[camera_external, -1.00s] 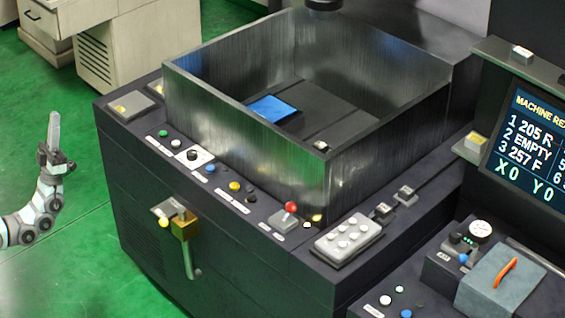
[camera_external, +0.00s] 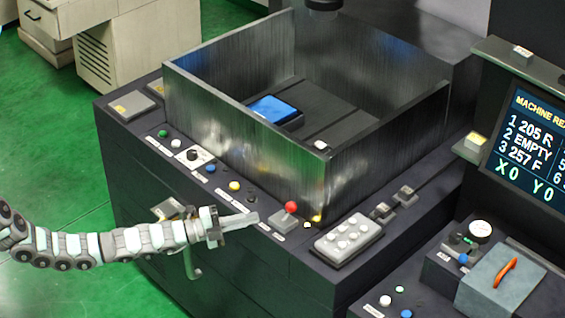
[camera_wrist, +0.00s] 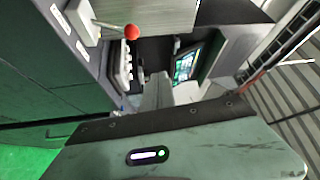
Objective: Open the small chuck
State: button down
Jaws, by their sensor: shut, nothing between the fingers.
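My gripper (camera_external: 240,220) is shut and empty. It points right, in front of the machine's front control ledge, just left of the red-knobbed lever (camera_external: 290,208). That lever also shows at the top of the wrist view (camera_wrist: 131,32), beyond my fingers (camera_wrist: 157,92). I see no gap between the fingers and cannot tell whether they touch the ledge. A row of coloured buttons, with a yellow button (camera_external: 234,186), runs along the ledge. A dark cylindrical head (camera_external: 323,5) hangs above the tank, cut by the top edge. Nothing is clearly marked as the small chuck.
The metal tank (camera_external: 230,122) has high walls and holds a blue block (camera_external: 273,108). A grey keypad (camera_external: 347,239) lies right of the lever. A display (camera_external: 530,155) and an orange-handled box (camera_external: 500,285) stand further right. Green floor lies left.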

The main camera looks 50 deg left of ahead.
jog(key=w+d+f, duration=0.1)
jog(key=w+f+m+y+b, duration=0.1)
jog(key=w+d+f+g+y+b, duration=0.1)
jog(key=f, duration=0.1)
jog(key=shift+d+m, duration=0.3)
jog(key=shift+w, duration=0.15)
